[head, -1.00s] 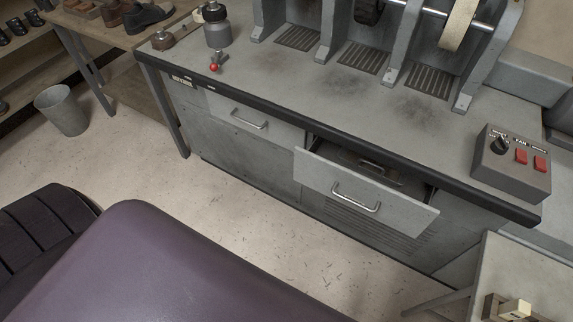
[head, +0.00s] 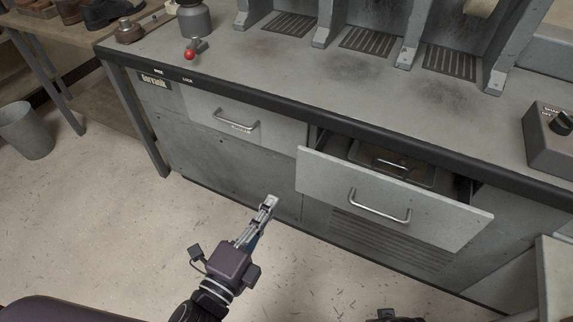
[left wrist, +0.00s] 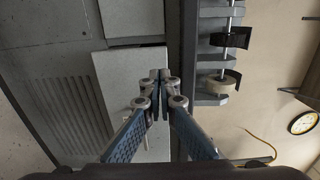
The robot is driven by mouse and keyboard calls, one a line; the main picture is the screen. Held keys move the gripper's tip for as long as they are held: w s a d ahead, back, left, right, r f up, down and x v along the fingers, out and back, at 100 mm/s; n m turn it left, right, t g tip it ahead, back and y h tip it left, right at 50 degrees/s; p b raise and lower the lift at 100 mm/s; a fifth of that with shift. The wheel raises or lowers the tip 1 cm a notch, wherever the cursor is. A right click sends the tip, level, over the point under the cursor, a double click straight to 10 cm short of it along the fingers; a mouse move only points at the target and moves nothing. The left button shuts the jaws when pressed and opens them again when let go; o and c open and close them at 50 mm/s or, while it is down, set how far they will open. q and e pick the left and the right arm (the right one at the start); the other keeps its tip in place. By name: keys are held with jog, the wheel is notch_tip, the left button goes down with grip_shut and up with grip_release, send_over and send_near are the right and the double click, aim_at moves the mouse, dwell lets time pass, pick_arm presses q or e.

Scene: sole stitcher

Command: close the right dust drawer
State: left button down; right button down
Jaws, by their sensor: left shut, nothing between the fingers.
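The right dust drawer (head: 440,215) is pulled out from under the bench, its front standing clear of the cabinet. A metal handle (head: 380,207) is on its grey front, and a tray with its own small handle (head: 390,164) shows inside. My left gripper (head: 270,200) is shut and empty, in front of the cabinet and to the left of the drawer front in the head view. In the left wrist view its closed fingertips (left wrist: 159,75) overlap the drawer front (left wrist: 118,75); I see no sure contact. My right gripper's fingers do not show.
The left drawer (head: 270,130) is flush with the cabinet. The bench edge (head: 400,148) runs above both drawers. A switch box (head: 548,145) sits at the bench's right, and a side table (head: 556,270) stands at lower right. Floor (head: 120,215) in front is clear.

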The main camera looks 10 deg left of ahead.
aim_at(302, 155)
pick_arm(q)
jog(key=x, duration=1.2)
jog(key=shift+w+d, duration=0.1)
jog(key=shift+w+d+f, duration=0.1)
jog(key=shift+w+d, duration=0.05)
jog(key=shift+w, duration=0.55)
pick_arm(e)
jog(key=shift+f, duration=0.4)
